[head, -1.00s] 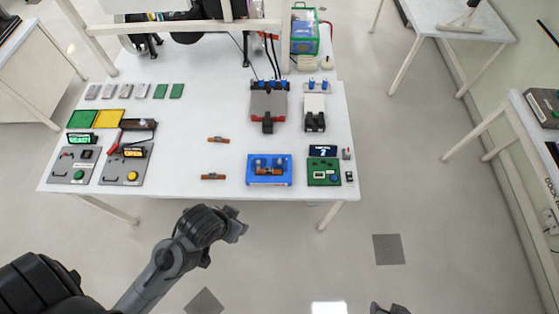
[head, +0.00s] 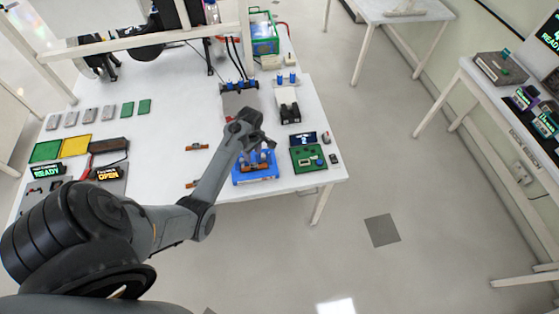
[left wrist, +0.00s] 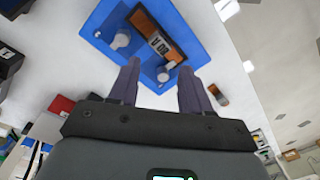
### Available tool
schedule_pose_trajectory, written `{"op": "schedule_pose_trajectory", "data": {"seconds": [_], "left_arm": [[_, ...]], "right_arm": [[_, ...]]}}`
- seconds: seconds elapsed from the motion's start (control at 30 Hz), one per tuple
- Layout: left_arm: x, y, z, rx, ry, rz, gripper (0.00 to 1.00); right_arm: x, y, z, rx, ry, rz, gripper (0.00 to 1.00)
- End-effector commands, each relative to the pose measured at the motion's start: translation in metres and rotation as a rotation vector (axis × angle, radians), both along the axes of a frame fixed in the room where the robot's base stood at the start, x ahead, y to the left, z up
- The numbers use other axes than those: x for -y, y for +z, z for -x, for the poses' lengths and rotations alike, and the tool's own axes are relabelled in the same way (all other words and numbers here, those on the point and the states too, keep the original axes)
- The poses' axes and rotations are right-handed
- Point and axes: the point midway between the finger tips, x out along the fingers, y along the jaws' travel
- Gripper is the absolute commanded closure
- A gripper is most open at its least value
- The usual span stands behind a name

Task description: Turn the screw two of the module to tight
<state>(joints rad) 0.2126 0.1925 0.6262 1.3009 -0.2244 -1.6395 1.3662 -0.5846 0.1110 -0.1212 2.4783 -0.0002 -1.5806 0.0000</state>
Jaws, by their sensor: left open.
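A blue fixture (head: 263,180) sits near the front right edge of the white table. An orange-brown and black module (head: 262,167) lies in it, partly hidden by my arm. In the left wrist view the blue fixture (left wrist: 205,30) shows close, with the module (left wrist: 148,22) across it and pale round pieces (left wrist: 121,41) beside it. I cannot tell which is screw two. My left gripper (head: 262,140) is over the fixture. In the left wrist view its two fingers (left wrist: 159,84) are apart with nothing between them, pointing toward the module's near end. My right gripper is not in view.
A green board (head: 308,159) with a small display (head: 302,138) stands right of the fixture. Two small brown parts (head: 197,147) lie to its left. A grey and red device (head: 238,103) and a white one (head: 289,104) stand behind. Panels with READY and OPEN displays are at left.

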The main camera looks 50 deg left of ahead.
Motion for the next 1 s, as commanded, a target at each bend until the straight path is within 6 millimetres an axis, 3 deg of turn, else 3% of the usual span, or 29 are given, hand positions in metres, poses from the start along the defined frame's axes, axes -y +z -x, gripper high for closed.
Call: {"op": "schedule_pose_trajectory", "data": {"seconds": [0.03,0.1,0.27,0.47,0.8,1.0], "left_arm": [[-0.004,0.011,-0.017,0.039,0.011,-0.001,0.52],[-0.005,0.022,-0.032,0.069,0.011,-0.002,0.52],[-0.006,0.028,-0.047,0.098,0.010,-0.003,0.52],[-0.005,0.005,-0.048,0.098,0.008,-0.003,0.52],[-0.006,-0.049,-0.050,0.098,0.007,-0.005,0.52],[-0.006,-0.068,-0.051,0.099,0.006,-0.006,0.52]], "right_arm": [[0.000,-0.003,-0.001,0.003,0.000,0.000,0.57],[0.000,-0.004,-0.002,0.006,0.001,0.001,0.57],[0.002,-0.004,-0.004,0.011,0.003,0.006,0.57],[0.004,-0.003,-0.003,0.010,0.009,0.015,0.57],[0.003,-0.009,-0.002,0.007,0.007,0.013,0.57],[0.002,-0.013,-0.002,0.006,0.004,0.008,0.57]]}}
